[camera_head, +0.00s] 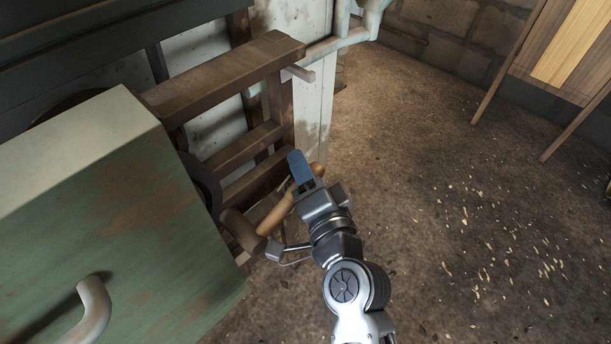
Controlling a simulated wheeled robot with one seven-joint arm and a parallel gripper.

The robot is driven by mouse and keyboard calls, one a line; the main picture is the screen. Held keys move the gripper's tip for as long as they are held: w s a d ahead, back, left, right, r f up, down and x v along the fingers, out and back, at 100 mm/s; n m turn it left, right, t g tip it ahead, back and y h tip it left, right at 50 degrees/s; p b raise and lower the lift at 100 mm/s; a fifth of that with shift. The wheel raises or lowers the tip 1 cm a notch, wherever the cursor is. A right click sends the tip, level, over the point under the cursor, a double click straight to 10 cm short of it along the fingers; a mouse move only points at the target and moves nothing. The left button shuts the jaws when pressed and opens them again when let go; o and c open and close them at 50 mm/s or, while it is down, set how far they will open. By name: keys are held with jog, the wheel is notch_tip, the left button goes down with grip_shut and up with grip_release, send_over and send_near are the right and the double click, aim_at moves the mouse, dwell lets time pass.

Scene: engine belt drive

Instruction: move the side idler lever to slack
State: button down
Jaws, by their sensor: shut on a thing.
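A tan wooden handle (277,214) slants up and right beside the right end of the green machine housing (125,215). I take it to be the side idler lever, but its pivot and any slack mark are hidden. A thick brown rounded piece (242,231) lies at its lower left end; I cannot tell whether they are joined. My gripper (300,170), with blue fingers, is at the upper part of the handle and shut on it. The gripper body covers part of the handle, and the exact contact is hidden.
A brown wooden frame with rungs (245,148) stands just behind and left of my gripper. A pale curved handle (94,312) sticks out of the housing. The dirt floor (450,210) at right is open, with a wooden-legged stand (565,55) farther back.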

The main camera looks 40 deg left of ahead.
dwell(0.3)
jog(key=c, duration=0.8)
grip_release()
jog(key=shift+r, duration=0.1)
jog(key=shift+v, duration=3.95)
